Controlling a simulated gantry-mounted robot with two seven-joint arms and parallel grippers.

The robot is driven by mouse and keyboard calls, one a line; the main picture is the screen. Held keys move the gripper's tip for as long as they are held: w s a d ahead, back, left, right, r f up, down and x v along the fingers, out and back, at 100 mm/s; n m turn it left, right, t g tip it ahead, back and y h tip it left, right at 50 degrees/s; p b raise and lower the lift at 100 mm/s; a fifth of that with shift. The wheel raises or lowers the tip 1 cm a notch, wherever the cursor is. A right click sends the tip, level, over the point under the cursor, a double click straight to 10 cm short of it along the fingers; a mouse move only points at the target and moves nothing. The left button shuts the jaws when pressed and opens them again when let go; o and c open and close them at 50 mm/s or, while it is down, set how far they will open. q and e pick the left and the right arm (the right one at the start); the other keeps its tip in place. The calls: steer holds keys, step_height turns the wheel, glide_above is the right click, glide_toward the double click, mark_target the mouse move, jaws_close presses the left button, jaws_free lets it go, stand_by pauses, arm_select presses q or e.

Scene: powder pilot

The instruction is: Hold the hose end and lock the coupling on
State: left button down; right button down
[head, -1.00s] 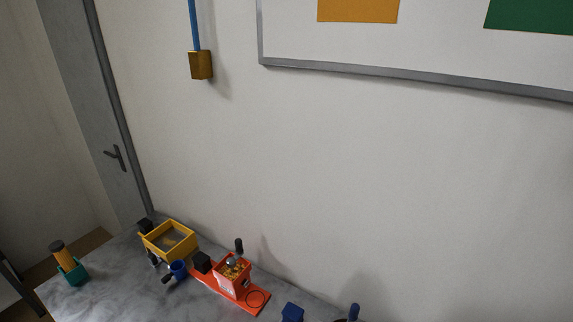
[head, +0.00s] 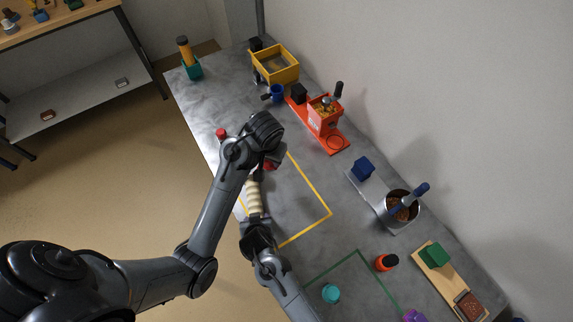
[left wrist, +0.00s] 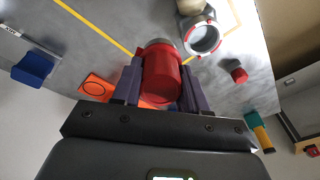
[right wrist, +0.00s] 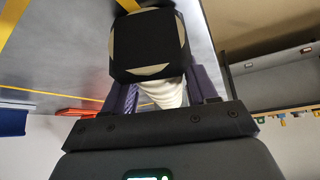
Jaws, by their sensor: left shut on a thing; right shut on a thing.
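The cream ribbed hose (head: 254,196) runs between my two grippers in the head view. My right gripper (head: 257,222) is shut on it; in the right wrist view the pale hose (right wrist: 163,93) lies between the fingers, with a black block-like collar (right wrist: 150,45) in front. My left gripper (head: 268,160) is shut on the red coupling (left wrist: 160,75), seen between its fingers in the left wrist view. A grey round fitting with a red ring (left wrist: 204,52), which looks like the hose end, is beside the coupling there, apparently apart from it. Coupling details are mostly hidden in the head view.
A yellow tape outline (head: 318,197) lies under the work area. A small red cap (head: 221,133) sits by the table edge. An orange feeder (head: 325,117), yellow bin (head: 276,64), steel pot (head: 402,207) and wooden board (head: 447,277) stand along the wall side.

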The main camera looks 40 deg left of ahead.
arm_select(q)
steer(key=s+a+f+n+g+h, duration=0.1)
steer(key=a+n, duration=0.2)
steer(key=a, duration=0.5)
steer(key=shift+s+a+f, duration=0.25)
steer(key=shift+a+f, duration=0.1)
steer(key=shift+f+g, duration=0.2)
steer(key=shift+g, duration=0.1)
steer(key=shift+f, duration=1.4)
steer(key=shift+f, duration=0.5)
steer(key=shift+f, duration=0.4)
steer(key=shift+f, duration=0.6)
stand_by(0.5)
steer(key=c, duration=0.7)
jaws_free()
